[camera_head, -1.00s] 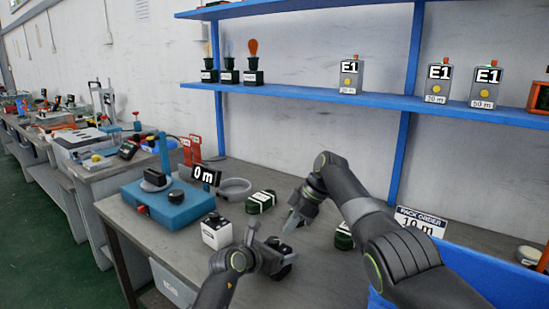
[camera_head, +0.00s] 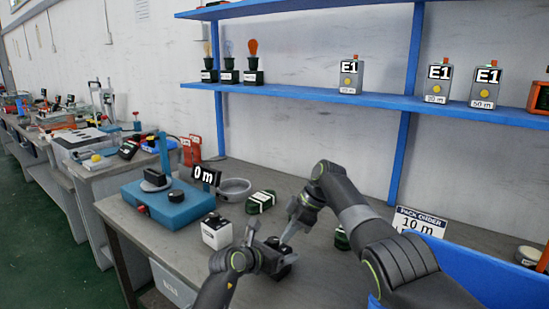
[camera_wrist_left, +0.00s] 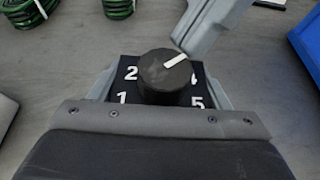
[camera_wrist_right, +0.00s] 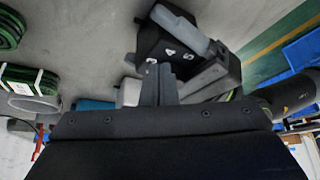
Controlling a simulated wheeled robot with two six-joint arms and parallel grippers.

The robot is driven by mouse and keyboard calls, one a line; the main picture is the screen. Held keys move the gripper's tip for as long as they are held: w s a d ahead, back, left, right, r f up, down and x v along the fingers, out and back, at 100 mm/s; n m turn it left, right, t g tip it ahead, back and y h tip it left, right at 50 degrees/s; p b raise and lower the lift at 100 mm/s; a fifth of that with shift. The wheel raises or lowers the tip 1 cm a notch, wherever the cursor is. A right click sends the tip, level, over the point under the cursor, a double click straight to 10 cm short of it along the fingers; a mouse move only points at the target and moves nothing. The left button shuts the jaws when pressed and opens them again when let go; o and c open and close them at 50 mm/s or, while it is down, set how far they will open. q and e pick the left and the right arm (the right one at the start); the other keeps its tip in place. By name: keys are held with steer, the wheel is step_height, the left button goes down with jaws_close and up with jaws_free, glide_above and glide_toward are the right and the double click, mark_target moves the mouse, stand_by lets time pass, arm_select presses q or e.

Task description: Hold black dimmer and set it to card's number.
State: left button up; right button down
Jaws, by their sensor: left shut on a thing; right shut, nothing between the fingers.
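The black dimmer (camera_head: 284,270) is a small black box with a round knob (camera_wrist_left: 165,80) and white numbers; 1, 2 and 5 read clearly, and 4 is partly covered. The knob's white pointer slants to the upper right in the left wrist view. My left gripper (camera_head: 268,262) is shut on the dimmer, a finger on each side, low over the bench. My right gripper (camera_head: 287,240) is shut and empty, its tip beside the knob; I cannot tell whether they touch. The right wrist view shows its fingers (camera_wrist_right: 158,84) near the dimmer (camera_wrist_right: 160,45). A PACK ORDER card (camera_head: 418,222) reads "10 m".
A white box (camera_head: 217,233) and a blue machine (camera_head: 170,205) with a "0 m" display stand left of the dimmer. A green coil (camera_head: 260,202) lies behind it. A blue bin (camera_head: 450,265) is at the right. The shelf (camera_head: 300,93) holds "E1" units.

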steer(key=shift+s+a, duration=0.1)
steer(key=shift+a, duration=0.15)
stand_by(0.3)
arm_select(q)
steer(key=shift+d, duration=0.1)
arm_select(e)
steer(key=shift+s+a, duration=0.1)
steer(key=shift+s, duration=0.85)
steer(key=shift+d, duration=0.4)
step_height(320, 180, up, 6)
stand_by(0.4)
steer(key=shift+d, duration=0.1)
arm_select(q)
steer(key=o, duration=1.1)
